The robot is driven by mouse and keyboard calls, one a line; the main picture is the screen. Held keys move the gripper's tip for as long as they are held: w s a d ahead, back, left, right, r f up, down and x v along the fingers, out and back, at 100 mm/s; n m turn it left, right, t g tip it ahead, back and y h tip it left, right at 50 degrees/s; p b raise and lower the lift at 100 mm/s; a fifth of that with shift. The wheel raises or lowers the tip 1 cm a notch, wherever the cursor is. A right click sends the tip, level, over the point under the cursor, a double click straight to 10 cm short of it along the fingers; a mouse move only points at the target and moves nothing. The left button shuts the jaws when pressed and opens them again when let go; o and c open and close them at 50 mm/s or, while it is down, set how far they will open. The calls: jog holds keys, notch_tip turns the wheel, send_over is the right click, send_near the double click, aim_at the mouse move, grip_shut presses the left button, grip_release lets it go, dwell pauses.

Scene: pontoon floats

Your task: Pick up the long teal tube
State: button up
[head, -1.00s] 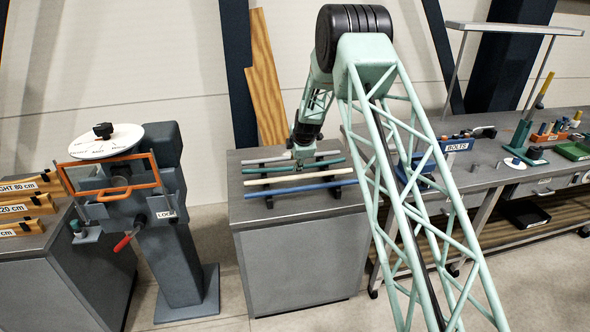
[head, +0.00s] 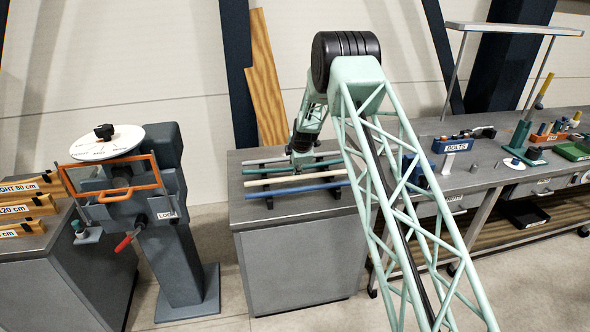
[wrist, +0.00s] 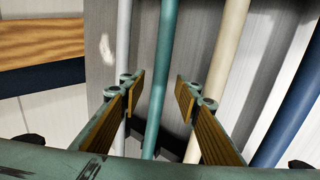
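The long teal tube (head: 262,170) lies on dark supports on the grey cabinet top, second from the back in a row of tubes. It also runs lengthwise through the wrist view (wrist: 165,60). My gripper (head: 298,162) is low over the row, and part of the tubes is hidden behind it. In the wrist view my gripper (wrist: 160,98) is open, with its wood-faced fingers on either side of the teal tube. The gap is clear on both sides of the tube. I cannot tell how far above the tube the fingertips are.
A grey tube (wrist: 123,40) runs close by the left finger. A cream tube (wrist: 226,60) is close to the right finger, and a blue tube (wrist: 288,110) lies farther right. A gauge stand (head: 175,220) is left of the cabinet; a workbench (head: 480,172) is to the right.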

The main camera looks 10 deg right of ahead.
jog(key=shift+c, duration=0.2)
dwell(0.5)
jog(key=c, duration=1)
jog(key=shift+r+b, duration=0.45)
jog(key=shift+r, duration=4.5)
